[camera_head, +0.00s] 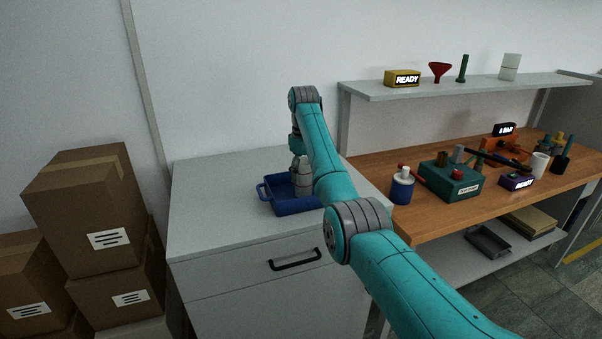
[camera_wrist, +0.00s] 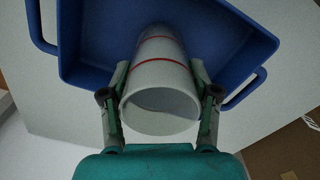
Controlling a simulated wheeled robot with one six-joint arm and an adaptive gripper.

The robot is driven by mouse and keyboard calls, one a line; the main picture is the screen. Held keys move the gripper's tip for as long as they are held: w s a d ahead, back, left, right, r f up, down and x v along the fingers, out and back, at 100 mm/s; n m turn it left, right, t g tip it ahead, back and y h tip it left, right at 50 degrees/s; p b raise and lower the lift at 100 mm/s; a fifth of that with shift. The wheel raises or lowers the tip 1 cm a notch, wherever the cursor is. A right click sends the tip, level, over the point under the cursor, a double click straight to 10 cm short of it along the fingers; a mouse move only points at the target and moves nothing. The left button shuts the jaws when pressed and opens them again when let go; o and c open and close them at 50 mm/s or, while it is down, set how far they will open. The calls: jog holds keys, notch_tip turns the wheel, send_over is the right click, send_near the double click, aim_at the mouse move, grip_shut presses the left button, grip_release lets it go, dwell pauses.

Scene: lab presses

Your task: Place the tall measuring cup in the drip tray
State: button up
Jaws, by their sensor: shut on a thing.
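The tall measuring cup (camera_wrist: 160,77) is a pale cylinder with red rings, its open mouth toward the wrist camera. My gripper (camera_wrist: 160,82) is shut on it, one finger on each side. The blue drip tray (camera_wrist: 80,62) with side handles lies beyond the cup in the wrist view, and the cup's far end shows against its floor. I cannot tell whether the cup touches it. In the head view the drip tray (camera_head: 290,209) sits on the grey cabinet top, with the pale cup (camera_head: 304,180) over it, partly hidden by my arm.
The grey cabinet top (camera_head: 215,190) is clear around the tray. Cardboard boxes (camera_head: 85,210) are stacked at the left. A wooden bench (camera_head: 440,215) at the right holds a green box (camera_head: 450,184), a blue container (camera_head: 402,188) and a white cup (camera_head: 540,165). A shelf (camera_head: 460,87) hangs above it.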

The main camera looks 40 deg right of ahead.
jog(key=o, duration=1.2)
jog(key=shift+f, duration=0.15)
jog(key=shift+c, duration=0.2)
